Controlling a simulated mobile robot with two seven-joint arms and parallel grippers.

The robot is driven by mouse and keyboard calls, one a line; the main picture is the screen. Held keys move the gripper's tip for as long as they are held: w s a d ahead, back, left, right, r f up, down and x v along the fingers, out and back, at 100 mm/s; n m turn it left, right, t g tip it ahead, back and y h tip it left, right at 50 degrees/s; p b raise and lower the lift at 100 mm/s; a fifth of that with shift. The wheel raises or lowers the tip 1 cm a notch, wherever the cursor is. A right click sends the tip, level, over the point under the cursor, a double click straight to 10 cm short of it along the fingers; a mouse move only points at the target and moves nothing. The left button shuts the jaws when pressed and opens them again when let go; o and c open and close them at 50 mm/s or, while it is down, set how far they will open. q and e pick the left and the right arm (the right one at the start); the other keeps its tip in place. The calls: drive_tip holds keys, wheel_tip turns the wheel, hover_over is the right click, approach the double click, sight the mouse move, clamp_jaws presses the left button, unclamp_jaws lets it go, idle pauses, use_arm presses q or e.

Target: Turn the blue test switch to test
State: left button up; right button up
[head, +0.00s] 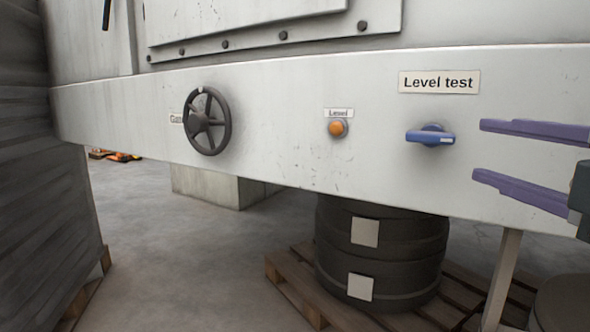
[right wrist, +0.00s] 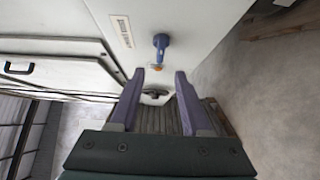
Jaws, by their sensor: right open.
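The blue test switch (head: 430,135) is a knob with a pale mark at its right end, on the white panel under the "Level test" label (head: 439,82). Its handle lies about level in the head view. In the right wrist view the switch (right wrist: 161,45) stands out beyond the fingertips, near the middle. My right gripper (head: 482,150) has two purple fingers, spread open and empty. In the head view it is to the right of the switch, apart from it, with its fingers pointing left. It also shows in the right wrist view (right wrist: 159,76). My left gripper is not in view.
An orange lamp or button (head: 338,128) labelled "Level" and a black handwheel (head: 207,121) sit left of the switch. Below the panel, dark round drums (head: 381,255) stand on a wooden pallet (head: 285,275). A wrapped stack (head: 65,190) stands at the left.

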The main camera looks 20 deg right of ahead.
sight(438, 140)
drive_tip(key=w, duration=0.6)
drive_tip(key=w+d, duration=0.1)
drive_tip(key=w, duration=0.2)
drive_tip(key=shift+w+d+b, duration=0.1)
drive_tip(key=shift+w+b, duration=0.1)
drive_tip(key=shift+b, duration=0.1)
clamp_jaws()
drive_tip(key=shift+f, duration=0.1)
